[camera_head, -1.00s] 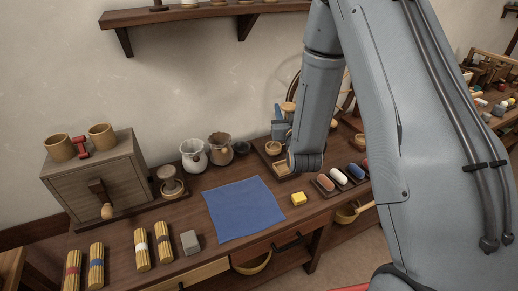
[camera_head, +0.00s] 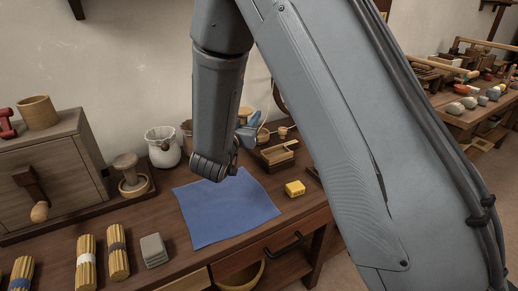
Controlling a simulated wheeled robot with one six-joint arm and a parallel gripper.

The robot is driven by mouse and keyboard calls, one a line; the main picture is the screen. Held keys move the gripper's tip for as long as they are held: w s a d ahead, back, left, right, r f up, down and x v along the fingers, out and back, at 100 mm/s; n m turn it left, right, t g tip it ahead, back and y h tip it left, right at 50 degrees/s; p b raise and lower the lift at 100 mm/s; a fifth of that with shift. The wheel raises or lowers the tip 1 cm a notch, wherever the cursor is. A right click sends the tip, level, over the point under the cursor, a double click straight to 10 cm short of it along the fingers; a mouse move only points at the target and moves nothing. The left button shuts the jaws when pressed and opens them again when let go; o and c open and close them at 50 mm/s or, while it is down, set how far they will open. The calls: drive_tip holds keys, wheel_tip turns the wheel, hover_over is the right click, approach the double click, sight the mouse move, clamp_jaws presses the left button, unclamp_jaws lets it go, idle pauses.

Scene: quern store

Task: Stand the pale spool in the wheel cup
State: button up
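A spool-like grey-brown piece (camera_head: 125,166) with a wide top stands upright in a pale round holder (camera_head: 134,187) on a dark board, left of the cloth; I cannot tell whether it is the pale spool. Part of a wheel (camera_head: 275,95) shows behind my arm. Two small wooden cups, one nearer (camera_head: 263,136) and one farther right (camera_head: 283,132), stand by it; I cannot tell which is the wheel cup. My gripper (camera_head: 250,128) is the blue-grey part beyond my wrist, near these cups and mostly hidden. Its fingers and anything between them are unclear.
A blue cloth (camera_head: 226,212) lies flat on the bench. A yellow block (camera_head: 295,189), a wooden tray (camera_head: 278,163) and a white jug (camera_head: 163,148) are around it. A grey block (camera_head: 153,250) and straw bundles (camera_head: 87,262) lie in front. A wooden cabinet (camera_head: 60,175) stands left.

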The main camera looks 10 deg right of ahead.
drive_tip(key=shift+m+g+h, duration=0.6)
drive_tip(key=shift+m+h, duration=0.1)
drive_tip(key=shift+h, duration=0.2)
drive_tip(key=f+b, duration=0.1)
drive_tip(key=a+f+b, duration=0.1)
drive_tip(key=f+b, duration=0.1)
drive_tip(key=s+a+f+b, duration=0.1)
drive_tip(key=shift+s+a+f, duration=0.1)
drive_tip(key=shift+f, duration=0.3)
drive_tip(key=b+x, duration=0.2)
drive_tip(key=x, duration=1.5)
drive_tip(key=f, duration=0.3)
drive_tip(key=shift+w+d+b, duration=0.25)
drive_tip(key=shift+w+b, duration=0.1)
drive_tip(key=shift+f, duration=0.25)
drive_tip(key=shift+f, duration=0.15)
drive_tip(key=shift+f, duration=0.25)
drive_tip(key=o, duration=1.1)
drive_tip(key=shift+c, duration=0.2)
